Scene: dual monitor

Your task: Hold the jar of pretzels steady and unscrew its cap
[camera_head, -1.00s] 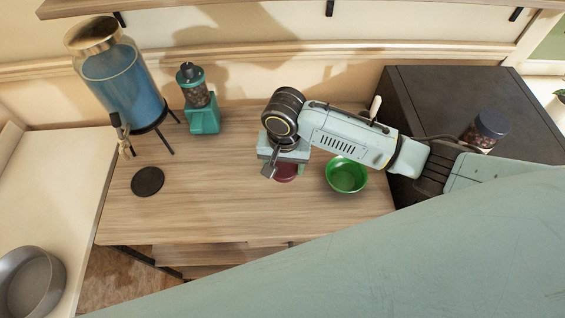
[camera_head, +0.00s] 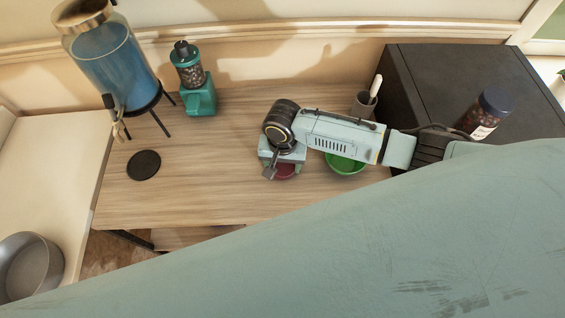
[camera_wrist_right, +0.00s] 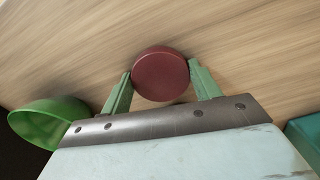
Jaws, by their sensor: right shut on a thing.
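My right gripper (camera_head: 281,173) is low over the wooden table, shut on a dark red round thing (camera_head: 286,171). In the right wrist view my right gripper (camera_wrist_right: 160,73) has one green finger on each side of this red disc-like top (camera_wrist_right: 160,74). Whether a jar body is under it is hidden. A jar with a dark blue cap (camera_head: 495,99) and brown contents (camera_head: 478,120) stands on the black cabinet at the right, apart from the gripper. I cannot tell if it holds pretzels. My left gripper is out of view.
A green bowl (camera_head: 344,164) sits beside my right gripper, partly under the arm. A blue drink dispenser (camera_head: 117,72), a teal grinder (camera_head: 199,96) and a black coaster (camera_head: 144,165) are at the left. The table's middle (camera_head: 215,165) is clear.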

